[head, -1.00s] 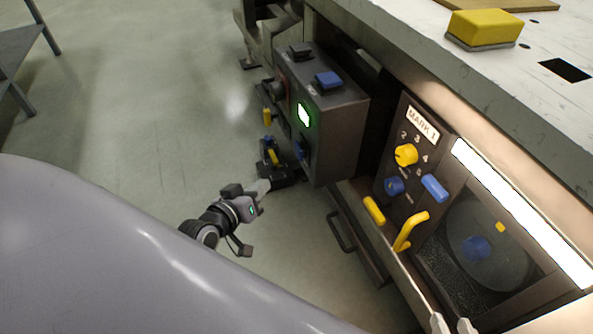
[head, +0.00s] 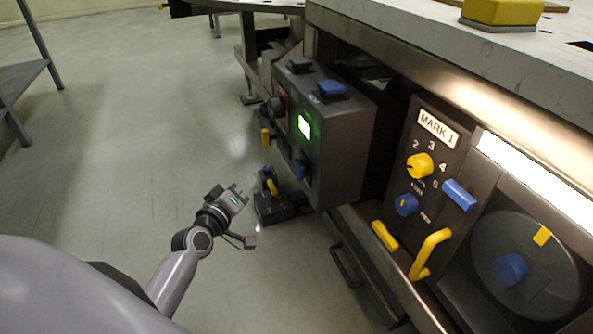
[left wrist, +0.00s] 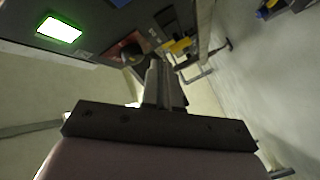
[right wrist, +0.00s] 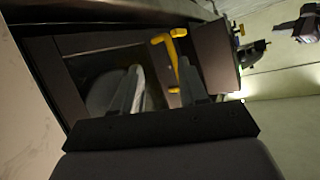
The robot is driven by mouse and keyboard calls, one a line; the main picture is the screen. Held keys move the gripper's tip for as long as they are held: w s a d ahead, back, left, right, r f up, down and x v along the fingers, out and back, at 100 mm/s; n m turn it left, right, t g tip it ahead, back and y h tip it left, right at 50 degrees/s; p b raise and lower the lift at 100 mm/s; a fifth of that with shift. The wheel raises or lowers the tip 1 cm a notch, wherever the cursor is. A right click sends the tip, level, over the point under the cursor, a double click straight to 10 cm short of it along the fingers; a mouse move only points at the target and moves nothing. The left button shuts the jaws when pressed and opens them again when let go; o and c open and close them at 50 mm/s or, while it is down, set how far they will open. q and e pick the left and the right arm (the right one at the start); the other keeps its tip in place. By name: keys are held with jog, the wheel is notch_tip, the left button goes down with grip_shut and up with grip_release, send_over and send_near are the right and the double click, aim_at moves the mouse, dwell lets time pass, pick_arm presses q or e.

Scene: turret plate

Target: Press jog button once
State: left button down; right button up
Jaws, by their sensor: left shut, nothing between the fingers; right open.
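A dark control box (head: 345,150) hangs at the table's side. On top it has a blue button (head: 331,88) and a black button (head: 300,65); its front has a lit green screen (head: 304,127). I cannot read which control is marked jog. The MARK 1 panel (head: 437,122) carries a yellow knob (head: 420,165), a blue knob (head: 407,205) and a blue block-shaped control (head: 459,195). My left gripper (head: 240,190) is shut and empty, left of and apart from the box. My right gripper (right wrist: 160,90) is open and empty, facing the yellow handle.
A yellow bent handle (head: 430,255) and a yellow bar (head: 384,236) stick out below the panel. A dark disc (head: 530,265) with a blue hub sits at right. A black pedestal (head: 272,208) stands on the floor. A yellow block (head: 502,11) lies on the tabletop.

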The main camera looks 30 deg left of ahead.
aim_at(295, 166)
pick_arm(q)
jog(key=w+d, duration=0.5)
jog(key=w, duration=0.1)
jog(key=shift+w+d, duration=0.3)
jog(key=shift+d, duration=0.05)
jog(key=shift+p, duration=0.3)
dwell(1.7)
jog(key=shift+w+d, duration=0.25)
jog(key=shift+w, duration=0.05)
jog(key=shift+w+d, duration=0.45)
jog(key=shift+w, duration=0.05)
dwell(1.1)
jog(key=shift+s+a+p, duration=0.35)
jog(key=shift+s+a, duration=0.35)
jog(key=shift+s, duration=0.1)
jog(key=shift+s+a, duration=0.8)
jog(key=shift+s, duration=0.2)
jog(key=shift+s+a, duration=0.8)
jog(key=shift+s, duration=0.15)
